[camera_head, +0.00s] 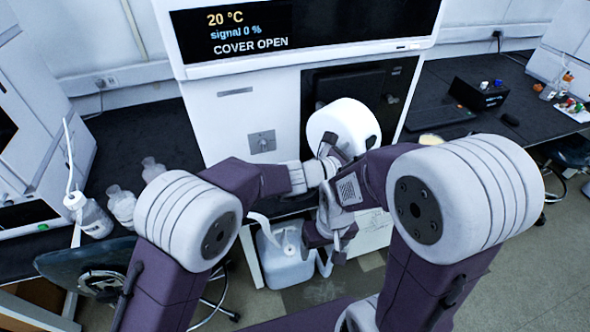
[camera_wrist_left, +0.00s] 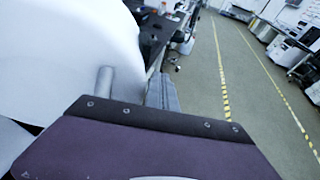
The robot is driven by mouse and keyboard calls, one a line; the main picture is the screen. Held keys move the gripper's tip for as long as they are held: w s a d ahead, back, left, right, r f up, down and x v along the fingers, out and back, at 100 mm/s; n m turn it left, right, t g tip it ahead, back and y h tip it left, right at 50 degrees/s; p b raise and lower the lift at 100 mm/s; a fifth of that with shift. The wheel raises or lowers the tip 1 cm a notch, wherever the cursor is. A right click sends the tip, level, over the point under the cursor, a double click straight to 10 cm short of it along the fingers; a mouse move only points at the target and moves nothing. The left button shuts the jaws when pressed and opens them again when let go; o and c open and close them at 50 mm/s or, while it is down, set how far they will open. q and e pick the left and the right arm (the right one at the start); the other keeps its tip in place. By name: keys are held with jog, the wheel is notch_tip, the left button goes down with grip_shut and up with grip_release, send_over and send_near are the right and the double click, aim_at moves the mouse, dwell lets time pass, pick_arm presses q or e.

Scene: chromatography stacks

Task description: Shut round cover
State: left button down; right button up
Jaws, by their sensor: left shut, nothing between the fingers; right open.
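The round cover (camera_head: 345,122) is a thick white disc at the front of the white instrument (camera_head: 250,100), beside its dark recess. The instrument's screen (camera_head: 240,30) reads "COVER OPEN". In the left wrist view the cover (camera_wrist_left: 60,45) fills the left side, with a grey peg (camera_wrist_left: 105,78) by its edge. My left gripper is shut and empty, close to the cover; its grey fingers (camera_wrist_left: 162,95) show in part in the left wrist view. Whether they touch the cover I cannot tell. My right gripper (camera_head: 333,250) is open and empty, low in front of the instrument, below the cover.
A white jug (camera_head: 285,262) stands below the bench near my right gripper. Several bottles (camera_head: 122,203) stand on the left bench. The floor at right is mostly clear.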

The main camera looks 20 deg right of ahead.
pick_arm(q)
jog(key=shift+w+d+r, duration=0.1)
jog(key=shift+d+r, duration=0.05)
jog(key=shift+d, duration=0.2)
jog(key=shift+a, duration=0.1)
dwell(1.1)
